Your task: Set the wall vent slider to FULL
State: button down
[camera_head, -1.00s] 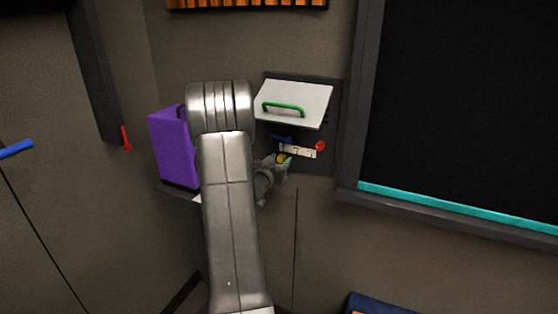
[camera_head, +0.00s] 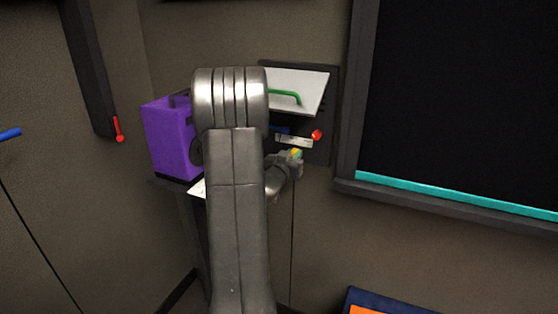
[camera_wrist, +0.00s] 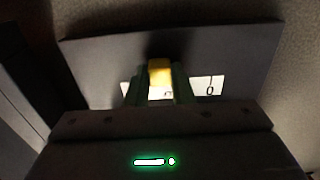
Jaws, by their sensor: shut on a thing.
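The wall vent panel (camera_head: 320,150) is a dark plate on the back wall. Its yellow slider knob (camera_head: 296,153) sits below a white label strip (camera_head: 294,141) and shows between my gripper's fingers. In the wrist view the yellow knob (camera_wrist: 159,72) is at the middle, with a greenish finger on each side. My gripper (camera_head: 292,157) is shut on this knob. A white label with a mark like a 0 (camera_wrist: 209,86) shows right of the fingers. The rest of the lettering is hidden or too small to read.
A red knob (camera_head: 317,134) is at the strip's right end. A purple box (camera_head: 168,138) stands on a shelf to the left. A dark framed window (camera_head: 460,110) is at right.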

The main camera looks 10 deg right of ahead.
aim_at(309, 152)
jog(key=s+d, duration=0.1)
jog(key=s+d+b, duration=0.1)
jog(key=d, duration=0.1)
jog(key=shift+s+d, duration=0.15)
jog(key=c, duration=1.2)
grip_release()
jog(key=shift+d, duration=0.15)
jog(key=shift+c, duration=0.2)
jog(key=shift+s+a+b, duration=0.35)
jog(key=shift+s+a, duration=0.05)
jog(key=shift+s, duration=0.05)
jog(key=b+v, duration=0.1)
jog(key=v, duration=1.1)
jog(key=shift+s+a, duration=0.15)
jog(key=shift+s, duration=0.15)
